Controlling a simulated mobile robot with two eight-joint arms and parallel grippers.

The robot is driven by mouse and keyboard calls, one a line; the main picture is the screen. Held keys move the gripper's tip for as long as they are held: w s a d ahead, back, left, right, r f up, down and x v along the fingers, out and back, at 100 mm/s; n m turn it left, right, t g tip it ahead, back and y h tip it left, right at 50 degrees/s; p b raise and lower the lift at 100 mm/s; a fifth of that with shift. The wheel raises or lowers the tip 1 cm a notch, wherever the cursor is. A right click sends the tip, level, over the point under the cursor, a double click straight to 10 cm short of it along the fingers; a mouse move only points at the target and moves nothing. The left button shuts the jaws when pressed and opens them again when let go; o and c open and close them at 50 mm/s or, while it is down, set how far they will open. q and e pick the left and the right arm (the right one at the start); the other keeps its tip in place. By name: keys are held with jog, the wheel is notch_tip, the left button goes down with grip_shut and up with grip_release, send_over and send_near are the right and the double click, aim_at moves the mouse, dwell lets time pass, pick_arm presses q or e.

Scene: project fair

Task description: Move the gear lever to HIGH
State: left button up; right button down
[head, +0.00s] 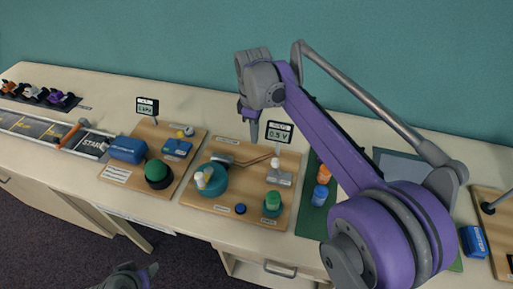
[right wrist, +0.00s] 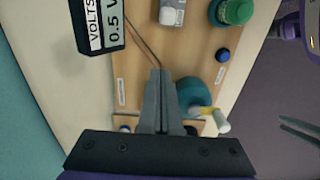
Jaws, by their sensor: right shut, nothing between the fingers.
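A small grey block with a white-knobbed lever (head: 276,164) stands on the middle wooden board (head: 230,213). It looks like the gear lever; its position and any HIGH mark are too small to read. Part of it shows at the top of the right wrist view (right wrist: 172,12). My right gripper (head: 252,138) is shut and empty, above the back of that board, left of the voltage display. Its closed fingers (right wrist: 162,80) point over the board, apart from the lever. My left gripper (head: 140,270) is at the bottom edge, away from the bench, with its fingers apart and nothing visible between them.
The board also holds a teal drum with a yellow-and-white handle (head: 212,180), a green-topped part (head: 272,202) and a blue button (head: 240,209). The voltage display (head: 279,132) reads 0.5 V. Another board (head: 118,173) lies left. My right arm covers the right side.

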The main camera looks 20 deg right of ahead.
aim_at(277, 168)
jog(key=shift+s, duration=0.25)
notch_tip(277, 168, down, 10)
jog(key=shift+f, duration=0.1)
jog(key=shift+s+d+r, duration=0.35)
jog(key=shift+d, duration=0.2)
jog(key=shift+s+d+r, duration=0.35)
jog(key=shift+d, duration=0.2)
jog(key=shift+s+d+r, duration=0.15)
jog(key=shift+s+d, duration=0.2)
jog(key=shift+d, duration=0.15)
